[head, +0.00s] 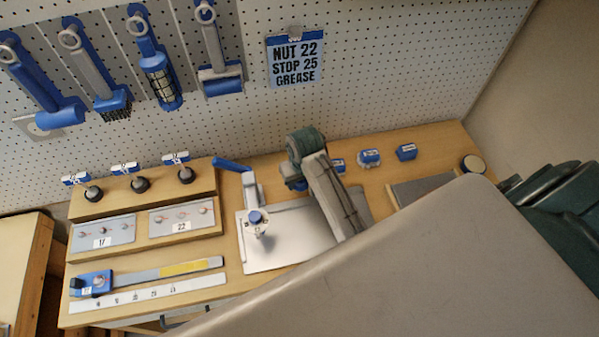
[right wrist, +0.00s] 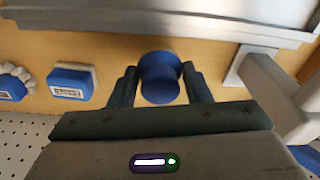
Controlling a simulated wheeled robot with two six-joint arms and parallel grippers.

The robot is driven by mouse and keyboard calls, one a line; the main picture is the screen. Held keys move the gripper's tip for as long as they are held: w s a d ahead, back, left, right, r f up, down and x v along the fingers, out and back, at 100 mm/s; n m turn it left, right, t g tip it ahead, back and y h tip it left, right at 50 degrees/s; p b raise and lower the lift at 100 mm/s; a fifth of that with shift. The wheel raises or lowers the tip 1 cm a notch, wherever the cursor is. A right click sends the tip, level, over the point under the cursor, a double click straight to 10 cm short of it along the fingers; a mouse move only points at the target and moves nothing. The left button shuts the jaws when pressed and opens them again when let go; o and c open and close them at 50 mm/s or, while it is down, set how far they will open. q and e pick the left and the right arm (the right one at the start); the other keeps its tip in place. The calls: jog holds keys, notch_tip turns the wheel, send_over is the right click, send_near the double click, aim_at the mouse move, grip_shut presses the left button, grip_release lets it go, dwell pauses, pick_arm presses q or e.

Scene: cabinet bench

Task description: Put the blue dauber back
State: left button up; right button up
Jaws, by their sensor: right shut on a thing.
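The blue dauber shows in the right wrist view as a round blue piece (right wrist: 160,77) between the two dark fingers of my right gripper (right wrist: 160,90). The right gripper is shut on it. In the head view my right gripper (head: 297,179) is over the back part of the bench, behind the metal plate. Only a bit of blue (head: 293,185) shows under it there, and the rest of the dauber is hidden by the gripper and arm. I cannot tell whether the dauber touches the bench. My left gripper is not in view.
A metal plate (head: 285,245) carries a blue-handled lever device (head: 252,190) left of my gripper. Small blue labelled blocks (head: 370,157) stand to the right along the back. A round tin (head: 473,164) is at the far right. Blue-handled tools (head: 160,75) hang on the pegboard behind.

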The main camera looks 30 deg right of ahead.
jog(key=w, duration=0.1)
jog(key=w+d, duration=0.1)
jog(key=w, duration=0.1)
jog(key=w+d, duration=0.1)
jog(key=shift+w+f, duration=0.2)
jog(key=shift+f, duration=1.75)
jog(key=o, duration=0.9)
jog(key=shift+f, duration=0.1)
jog(key=r, duration=0.4)
jog(key=s+r+b, duration=0.1)
jog(key=r, duration=0.3)
jog(key=r+b, duration=0.1)
jog(key=r, duration=0.3)
jog(key=shift+s+r, duration=0.1)
jog(key=shift+s, duration=0.2)
